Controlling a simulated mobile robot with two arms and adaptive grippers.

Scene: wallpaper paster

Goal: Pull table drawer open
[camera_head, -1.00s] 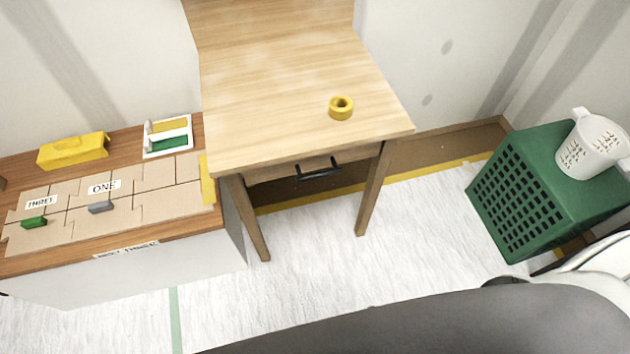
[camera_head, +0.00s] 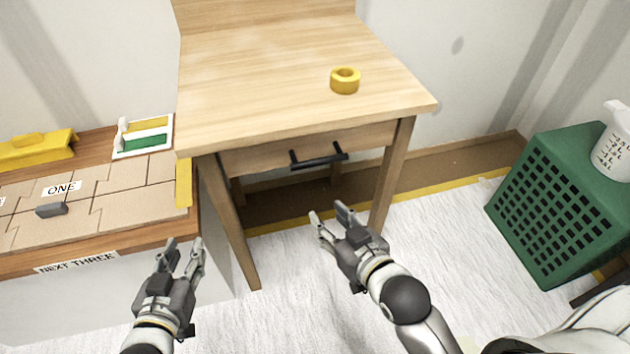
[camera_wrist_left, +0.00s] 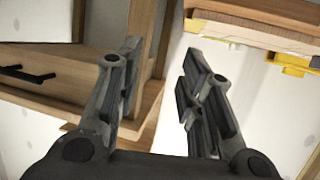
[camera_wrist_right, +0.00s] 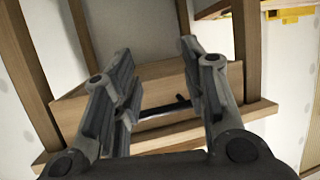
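The wooden table (camera_head: 270,85) stands in the middle of the head view. Its drawer (camera_head: 250,158) is shut under the front edge and has a black bar handle (camera_head: 319,160). The handle also shows in the left wrist view (camera_wrist_left: 28,77) and, between the fingers, in the right wrist view (camera_wrist_right: 165,108). My right gripper (camera_head: 331,214) is open and empty, in front of and below the handle, apart from it. My left gripper (camera_head: 184,249) is open and empty, left of the table's front left leg.
A yellow tape roll (camera_head: 345,81) lies on the tabletop. A low cabinet (camera_head: 100,245) with cardboard pieces stands at left, close to the table leg. The floor before the table is clear.

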